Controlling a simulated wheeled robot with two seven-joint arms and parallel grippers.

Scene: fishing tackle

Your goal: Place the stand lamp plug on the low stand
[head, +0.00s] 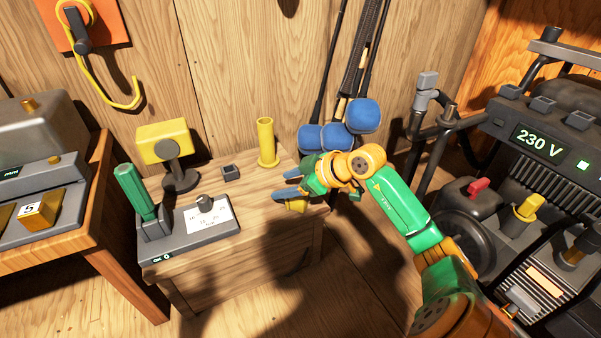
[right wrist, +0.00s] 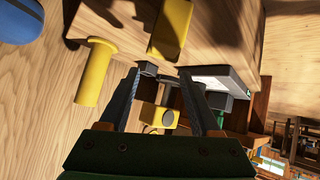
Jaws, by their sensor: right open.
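The low wooden stand (head: 262,240) is against the plank wall in the head view. A yellow block (head: 297,206), which looks like the stand lamp plug, lies on its top near the right edge. It also shows in the right wrist view (right wrist: 171,27), just beyond the fingertips. My right gripper (head: 280,184) is open above the stand's right part, close to the block and partly covering it in the head view. My left gripper is out of view.
On the stand are a yellow lamp (head: 163,142), a small dark block (head: 231,173), a yellow flanged tube (head: 267,145) and a grey device (head: 188,232) with a green handle (head: 135,190). A generator (head: 540,140) with coloured plugs stands right; blue padded rods lean behind.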

